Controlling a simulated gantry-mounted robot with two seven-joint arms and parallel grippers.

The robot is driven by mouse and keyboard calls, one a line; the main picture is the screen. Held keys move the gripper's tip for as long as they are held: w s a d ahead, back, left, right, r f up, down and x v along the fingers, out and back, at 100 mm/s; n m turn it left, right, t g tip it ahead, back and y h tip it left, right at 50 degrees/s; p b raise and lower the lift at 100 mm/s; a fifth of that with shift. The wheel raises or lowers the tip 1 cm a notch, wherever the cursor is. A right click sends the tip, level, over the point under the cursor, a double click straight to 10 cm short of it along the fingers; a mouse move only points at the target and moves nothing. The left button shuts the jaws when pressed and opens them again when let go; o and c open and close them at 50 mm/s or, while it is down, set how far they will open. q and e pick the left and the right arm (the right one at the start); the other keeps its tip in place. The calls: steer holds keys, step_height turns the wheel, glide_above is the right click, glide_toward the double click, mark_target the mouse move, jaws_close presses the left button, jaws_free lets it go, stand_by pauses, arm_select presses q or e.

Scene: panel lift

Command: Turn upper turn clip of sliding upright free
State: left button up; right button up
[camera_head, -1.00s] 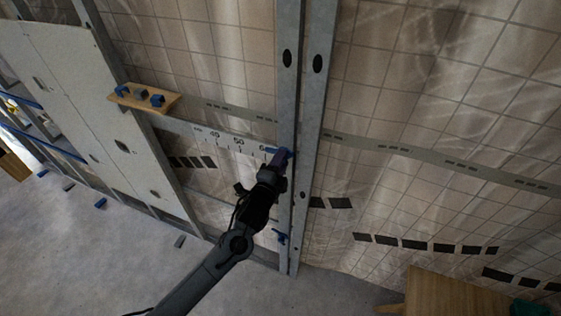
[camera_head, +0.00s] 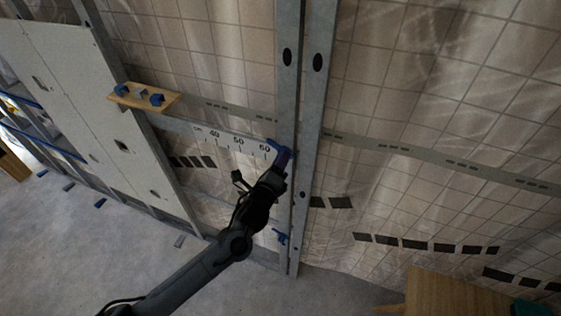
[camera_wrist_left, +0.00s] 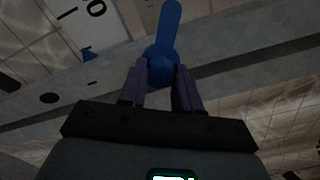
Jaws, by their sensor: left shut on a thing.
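The sliding upright (camera_head: 291,100) is a grey metal stud running up the middle of the head view. Its upper turn clip is blue and sits beside the ruler's 60 mark; it shows well in the left wrist view (camera_wrist_left: 165,38), with its lever pointing up in the picture. My left gripper (camera_head: 283,160) is at this clip. In the left wrist view its two purple fingers (camera_wrist_left: 160,85) are shut around the clip's round hub. A lower blue turn clip (camera_head: 281,237) sits further down the same upright. My right gripper is not in view.
A numbered ruler rail (camera_head: 230,138) runs left from the upright. A small wooden shelf (camera_head: 145,98) with blue pieces is at the left, by a pale panel (camera_head: 85,110). A wooden box (camera_head: 450,292) stands at bottom right.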

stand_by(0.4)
arm_select(q)
steer(key=o, duration=1.1)
steer(key=shift+c, duration=0.2)
steer(key=shift+s, duration=0.1)
steer(key=b+v, duration=0.1)
steer(key=v, duration=0.9)
steer(key=shift+s+a, duration=0.15)
steer(key=shift+s, duration=0.15)
